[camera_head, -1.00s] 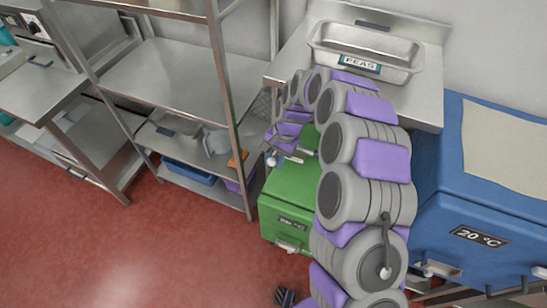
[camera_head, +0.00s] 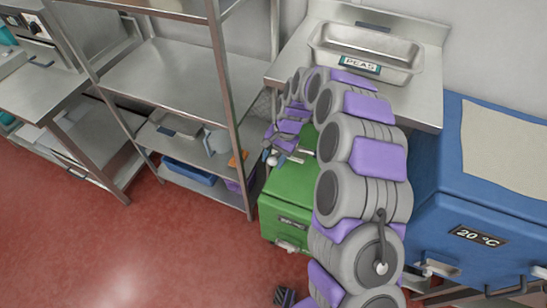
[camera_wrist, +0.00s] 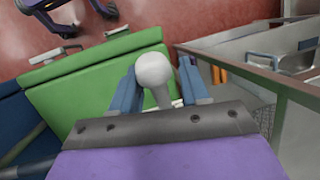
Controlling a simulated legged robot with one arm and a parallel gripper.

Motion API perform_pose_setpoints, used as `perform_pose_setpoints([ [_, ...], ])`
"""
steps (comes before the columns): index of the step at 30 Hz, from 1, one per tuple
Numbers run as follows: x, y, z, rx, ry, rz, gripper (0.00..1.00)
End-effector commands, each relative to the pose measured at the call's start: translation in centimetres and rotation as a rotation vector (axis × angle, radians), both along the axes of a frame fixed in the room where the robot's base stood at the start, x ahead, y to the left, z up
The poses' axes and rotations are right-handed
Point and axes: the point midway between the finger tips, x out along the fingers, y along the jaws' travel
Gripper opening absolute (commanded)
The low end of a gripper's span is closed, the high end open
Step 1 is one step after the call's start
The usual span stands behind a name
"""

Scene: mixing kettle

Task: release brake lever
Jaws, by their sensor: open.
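The brake lever (camera_wrist: 156,73) shows in the wrist view as a pale rounded knob on a short shaft. My gripper (camera_wrist: 160,80) is open, with one blue finger on each side of the knob. I cannot tell whether either finger touches it. In the head view my gripper (camera_head: 278,150) is small, at the end of my arm, at the left upper edge of the green box (camera_head: 290,190). The knob is hard to make out there. The lever's lower end is hidden behind the gripper's grey plate in the wrist view.
A metal shelf rack (camera_head: 227,110) stands close to the left of the gripper. A blue box marked 20 °C (camera_head: 500,215) stands at the right. A metal table (camera_head: 425,100) with a tray labelled PEAS (camera_head: 395,47) is behind. Red floor (camera_head: 120,250) is open at front left.

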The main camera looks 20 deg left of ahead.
Motion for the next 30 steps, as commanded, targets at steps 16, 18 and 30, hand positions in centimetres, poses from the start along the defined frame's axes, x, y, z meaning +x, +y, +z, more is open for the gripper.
perform_pose_setpoints([
  [16,-2.9,-1.6,3.7,0.000,0.004,0.001,0.45],
  [18,-3.7,-2.1,3.7,-0.002,0.005,0.003,0.45],
  [30,-8.2,-5.3,4.4,0.004,0.002,0.001,0.45],
])
